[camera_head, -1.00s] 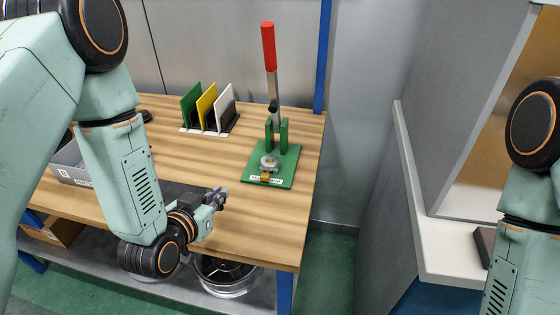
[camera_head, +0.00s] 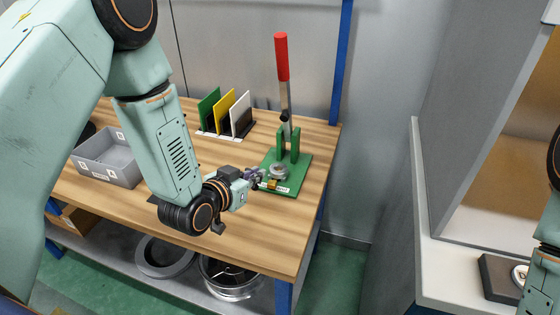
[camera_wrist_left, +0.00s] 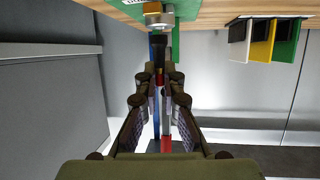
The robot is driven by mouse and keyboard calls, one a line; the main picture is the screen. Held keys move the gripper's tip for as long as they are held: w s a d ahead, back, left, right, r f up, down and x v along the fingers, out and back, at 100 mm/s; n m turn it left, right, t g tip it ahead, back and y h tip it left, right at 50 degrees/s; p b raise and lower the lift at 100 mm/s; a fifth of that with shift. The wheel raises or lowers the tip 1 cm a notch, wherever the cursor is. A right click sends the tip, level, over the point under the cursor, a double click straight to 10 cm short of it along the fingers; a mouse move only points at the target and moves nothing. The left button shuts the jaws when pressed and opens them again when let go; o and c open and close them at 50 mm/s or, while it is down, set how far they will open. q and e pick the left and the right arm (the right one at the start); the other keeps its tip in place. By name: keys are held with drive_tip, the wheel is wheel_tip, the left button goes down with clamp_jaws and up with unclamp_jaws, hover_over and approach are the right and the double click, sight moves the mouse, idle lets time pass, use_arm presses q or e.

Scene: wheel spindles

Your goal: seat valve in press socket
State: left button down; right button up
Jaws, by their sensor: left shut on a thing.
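The green hand press (camera_head: 295,170) stands on the table's right side, with a red-tipped lever (camera_head: 282,60) upright. Its round silver socket (camera_head: 278,172) sits at the front of the base, with a small brass part beside it; the socket also shows at the top of the wrist view (camera_wrist_left: 159,19). My left gripper (camera_head: 257,178) is close beside the socket, on its left. Its fingers (camera_wrist_left: 160,82) are shut on a small dark valve (camera_wrist_left: 158,52), which points toward the socket. I cannot tell whether valve and socket touch. My right gripper is out of view.
A rack with green, yellow and white plates (camera_head: 222,115) stands behind my left arm. A grey bin (camera_head: 108,160) is at left. Wheel rims (camera_head: 230,280) lie on the shelf below. A grey cabinet (camera_head: 470,130) stands at right. The table front is mostly clear.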

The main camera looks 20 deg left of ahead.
use_arm(q)
drive_tip(key=w, duration=0.3)
drive_tip(key=w+d, duration=0.1)
drive_tip(key=w, duration=0.3)
drive_tip(key=w+d, duration=0.1)
drive_tip(key=w, duration=0.3)
drive_tip(key=shift+w+d+f, duration=0.1)
drive_tip(key=shift+w+d, duration=0.05)
drive_tip(key=shift+w, duration=0.05)
drive_tip(key=shift+w+d, duration=0.2)
drive_tip(key=shift+w+f, duration=0.1)
drive_tip(key=shift+f, duration=0.25)
drive_tip(key=f, duration=0.3)
drive_tip(key=shift+a, duration=0.4)
drive_tip(key=shift+d, duration=0.2)
drive_tip(key=c, duration=1.7)
unclamp_jaws()
drive_tip(key=shift+d, duration=0.1)
drive_tip(key=shift+c, duration=0.2)
drive_tip(key=shift+o, duration=1.2)
drive_tip(key=shift+a, duration=0.25)
drive_tip(key=shift+r, duration=0.1)
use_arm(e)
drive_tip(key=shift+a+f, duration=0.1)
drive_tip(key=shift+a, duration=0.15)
use_arm(q)
drive_tip(key=shift+d, duration=0.15)
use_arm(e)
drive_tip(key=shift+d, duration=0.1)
